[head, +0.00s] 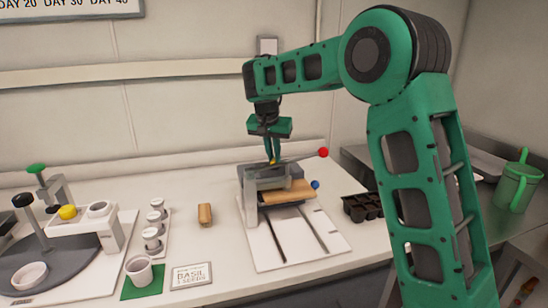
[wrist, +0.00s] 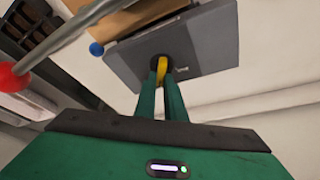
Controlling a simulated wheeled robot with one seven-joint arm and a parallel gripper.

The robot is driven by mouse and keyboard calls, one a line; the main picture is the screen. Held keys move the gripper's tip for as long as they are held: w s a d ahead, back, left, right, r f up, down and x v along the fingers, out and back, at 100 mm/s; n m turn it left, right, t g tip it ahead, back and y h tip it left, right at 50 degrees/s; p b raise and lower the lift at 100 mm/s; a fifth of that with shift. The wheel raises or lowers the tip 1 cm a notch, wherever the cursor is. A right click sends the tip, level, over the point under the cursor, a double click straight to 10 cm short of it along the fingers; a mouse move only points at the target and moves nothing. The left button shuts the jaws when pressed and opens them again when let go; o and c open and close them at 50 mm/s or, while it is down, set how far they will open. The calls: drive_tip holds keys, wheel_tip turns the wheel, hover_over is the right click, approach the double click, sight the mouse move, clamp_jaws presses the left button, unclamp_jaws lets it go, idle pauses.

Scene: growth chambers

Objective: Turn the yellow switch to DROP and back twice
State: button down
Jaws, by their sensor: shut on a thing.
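The yellow switch (wrist: 162,67) sits on the top face of a grey machine (head: 252,172), which stands on a white base plate. My gripper (wrist: 161,75) comes down from above, and its two green fingers are shut on the yellow switch. In the head view my gripper (head: 272,161) hides most of the switch, and only a bit of yellow shows at the fingertips. No DROP label can be read in either view. I cannot tell which way the switch is turned.
A lever with a red knob (head: 323,152) sticks out right of the machine, and a blue knob (head: 315,184) is below it. A tan block (head: 288,193) lies in the machine. A black seed tray (head: 362,207) stands right. Cups and a BASIL card (head: 192,276) are left.

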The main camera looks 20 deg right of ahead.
drive_tip(key=shift+w+r+m+h, duration=0.1)
drive_tip(key=shift+m+h, duration=0.3)
drive_tip(key=shift+m, duration=0.7)
drive_tip(key=c, duration=1.8)
unclamp_jaws()
drive_tip(key=shift+a, duration=0.1)
drive_tip(key=shift+c, duration=0.2)
drive_tip(key=v, duration=1)
drive_tip(key=shift+r, duration=0.35)
drive_tip(key=shift+a, duration=0.1)
